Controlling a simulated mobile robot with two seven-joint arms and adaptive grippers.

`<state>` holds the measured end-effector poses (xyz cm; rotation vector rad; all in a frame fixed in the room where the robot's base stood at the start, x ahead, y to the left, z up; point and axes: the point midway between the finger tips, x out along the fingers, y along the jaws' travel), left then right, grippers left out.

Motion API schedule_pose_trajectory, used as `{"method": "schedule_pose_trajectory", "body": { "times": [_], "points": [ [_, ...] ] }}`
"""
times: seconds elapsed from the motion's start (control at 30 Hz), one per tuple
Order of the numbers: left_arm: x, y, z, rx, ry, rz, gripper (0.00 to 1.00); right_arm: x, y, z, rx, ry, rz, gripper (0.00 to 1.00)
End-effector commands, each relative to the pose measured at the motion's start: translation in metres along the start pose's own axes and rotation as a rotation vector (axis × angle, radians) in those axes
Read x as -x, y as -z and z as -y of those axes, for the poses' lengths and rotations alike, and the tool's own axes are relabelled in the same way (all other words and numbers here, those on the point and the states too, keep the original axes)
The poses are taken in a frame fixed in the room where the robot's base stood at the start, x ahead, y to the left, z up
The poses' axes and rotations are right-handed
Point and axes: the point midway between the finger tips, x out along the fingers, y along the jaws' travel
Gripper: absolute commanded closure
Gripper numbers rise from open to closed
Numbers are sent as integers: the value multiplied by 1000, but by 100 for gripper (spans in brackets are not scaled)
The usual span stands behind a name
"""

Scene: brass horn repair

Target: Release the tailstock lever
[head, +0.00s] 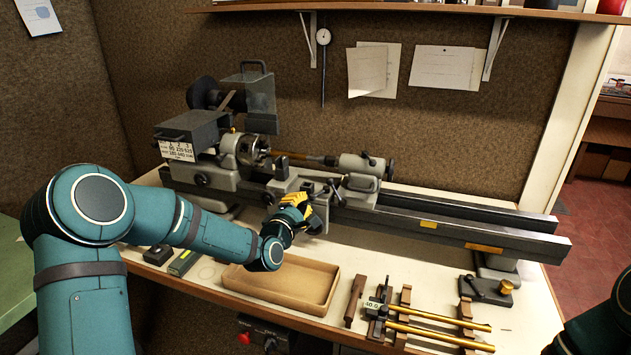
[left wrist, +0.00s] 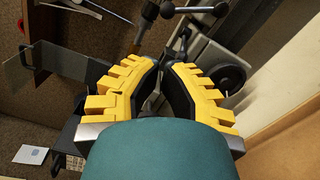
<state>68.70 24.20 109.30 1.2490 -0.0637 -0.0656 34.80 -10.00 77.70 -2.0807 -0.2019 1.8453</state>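The tailstock (head: 358,182) is a grey casting on the lathe bed, right of the carriage, with a dark lever (head: 372,159) at its top. Its round handwheel seems to show in the left wrist view (left wrist: 228,72). Black-knobbed handles (head: 333,190) stand between the carriage and the tailstock. My left gripper (head: 308,212), with yellow fingers, is in front of the carriage, left of and below the tailstock. In the left wrist view its fingertips (left wrist: 163,67) are close together with a narrow gap and nothing clearly held. My right gripper is out of view.
The lathe bed (head: 470,222) runs right along the bench. A shallow tan tray (head: 281,303) lies below my left gripper. Brass rods (head: 440,335) rest on wooden supports at the front. The headstock (head: 228,160) stands left.

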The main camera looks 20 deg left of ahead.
Motion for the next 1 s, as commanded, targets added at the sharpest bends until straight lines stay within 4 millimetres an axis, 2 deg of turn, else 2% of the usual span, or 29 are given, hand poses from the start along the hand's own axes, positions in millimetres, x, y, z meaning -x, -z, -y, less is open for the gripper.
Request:
{"method": "schedule_pose_trajectory", "body": {
  "times": [0.47, 1.0],
  "points": [
    [-7, 0, -2, 8, -7, 1, 100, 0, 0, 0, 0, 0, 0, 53],
    [-86, 0, -2, 7, -6, 1, 100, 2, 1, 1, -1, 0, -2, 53]
  ]
}}
